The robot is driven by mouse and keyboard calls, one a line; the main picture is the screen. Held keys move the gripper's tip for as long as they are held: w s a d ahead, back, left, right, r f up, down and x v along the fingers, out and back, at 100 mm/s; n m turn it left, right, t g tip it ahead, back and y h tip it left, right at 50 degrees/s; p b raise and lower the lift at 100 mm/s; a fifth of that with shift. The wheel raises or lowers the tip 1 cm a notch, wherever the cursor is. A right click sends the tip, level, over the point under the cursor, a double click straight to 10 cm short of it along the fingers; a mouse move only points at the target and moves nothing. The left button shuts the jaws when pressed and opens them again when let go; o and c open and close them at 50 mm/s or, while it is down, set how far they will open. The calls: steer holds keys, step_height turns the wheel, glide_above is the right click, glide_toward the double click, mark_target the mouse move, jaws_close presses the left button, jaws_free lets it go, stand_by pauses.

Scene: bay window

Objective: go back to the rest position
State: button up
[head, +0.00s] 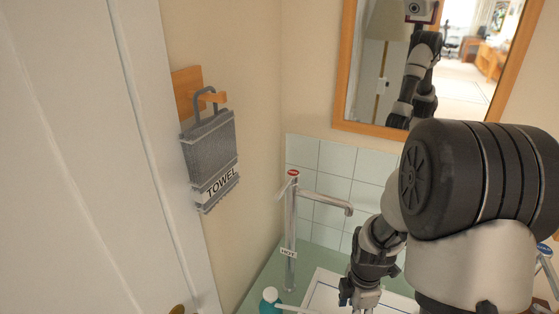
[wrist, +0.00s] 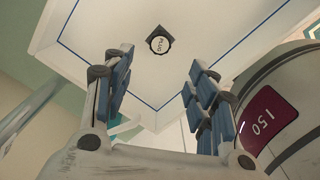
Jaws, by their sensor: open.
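My gripper (wrist: 160,100) is open and empty in the wrist view, its two blue-padded fingers spread apart. Between and beyond the fingers is a white sink basin (wrist: 95,50) with a blue line around it and a dark plug (wrist: 159,40). In the head view my arm comes in from the right and its wrist hangs over the basin (head: 318,296). The gripper's fingertips are cut off at the bottom edge there.
A tap (head: 291,235) marked HOT stands left of my arm, beside a teal bottle (head: 270,302). A grey towel (head: 210,155) hangs from a wooden hook (head: 188,92) on the left wall. A wood-framed mirror (head: 345,75) is behind my arm. A white door (head: 70,160) fills the left.

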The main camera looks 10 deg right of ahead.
steer(key=s+a+r+m+t, duration=0.1)
steer(key=s+a+r+m, duration=0.2)
steer(key=r, duration=0.4)
steer(key=s+a+r+m+t, duration=0.1)
steer(key=a+r+m, duration=0.1)
steer(key=r+m, duration=0.3)
steer(key=s+a+r+m+t, duration=0.1)
steer(key=s+a+r+m, duration=0.15)
steer(key=r, duration=0.55)
steer(key=s+a+r+m+t, duration=0.1)
steer(key=s+a+r+m, duration=0.2)
steer(key=s+m, duration=0.3)
steer(key=shift+s+r+t, duration=0.3)
steer(key=shift+s+r, duration=0.25)
steer(key=shift+r, duration=0.05)
